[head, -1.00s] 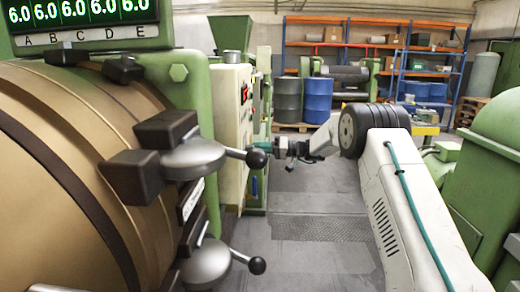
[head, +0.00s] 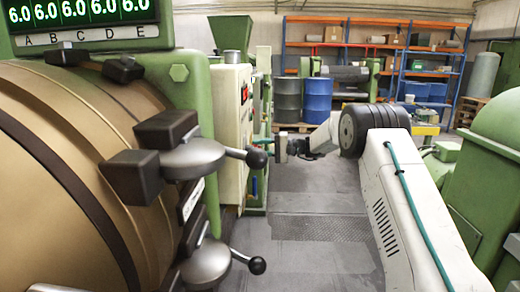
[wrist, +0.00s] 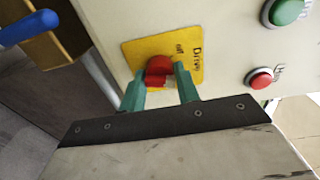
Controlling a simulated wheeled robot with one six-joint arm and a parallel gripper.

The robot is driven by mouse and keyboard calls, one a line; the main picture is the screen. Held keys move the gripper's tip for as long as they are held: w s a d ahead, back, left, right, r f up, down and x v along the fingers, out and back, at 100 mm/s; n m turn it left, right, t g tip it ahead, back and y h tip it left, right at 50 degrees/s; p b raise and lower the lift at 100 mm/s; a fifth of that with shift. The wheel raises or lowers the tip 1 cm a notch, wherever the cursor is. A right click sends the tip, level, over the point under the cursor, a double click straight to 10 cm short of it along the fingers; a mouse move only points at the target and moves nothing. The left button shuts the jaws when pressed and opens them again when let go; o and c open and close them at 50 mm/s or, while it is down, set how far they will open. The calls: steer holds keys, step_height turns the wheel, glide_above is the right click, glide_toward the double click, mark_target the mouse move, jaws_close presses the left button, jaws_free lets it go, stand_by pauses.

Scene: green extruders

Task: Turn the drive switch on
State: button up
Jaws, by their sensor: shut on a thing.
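The drive switch (wrist: 158,68) is a red rotary knob on a yellow plate (wrist: 136,52) marked "Drive", with smaller lettering beside it. The plate is on a pale control panel, which also shows in the head view (head: 229,125). My gripper (wrist: 160,86) has its two teal fingers closed on the knob, one on each side. In the head view my gripper (head: 266,141) reaches the panel from the right, and the knob itself is hidden there. I cannot tell for sure which mark the knob points to.
A green button (wrist: 285,11) and a red button (wrist: 260,78) sit on the panel right of the plate. A blue handle (wrist: 29,27) is at upper left. In the head view, black-knobbed levers (head: 256,158) stick out nearer to me. The floor below my gripper is clear.

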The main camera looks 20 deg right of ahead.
steer(key=shift+d+m, duration=0.1)
steer(key=shift+m, duration=2.1)
steer(key=shift+r, duration=0.1)
steer(key=o, duration=0.9)
steer(key=shift+g, duration=0.3)
steer(key=shift+o, duration=0.2)
steer(key=v, duration=0.7)
steer(key=shift+d, duration=0.35)
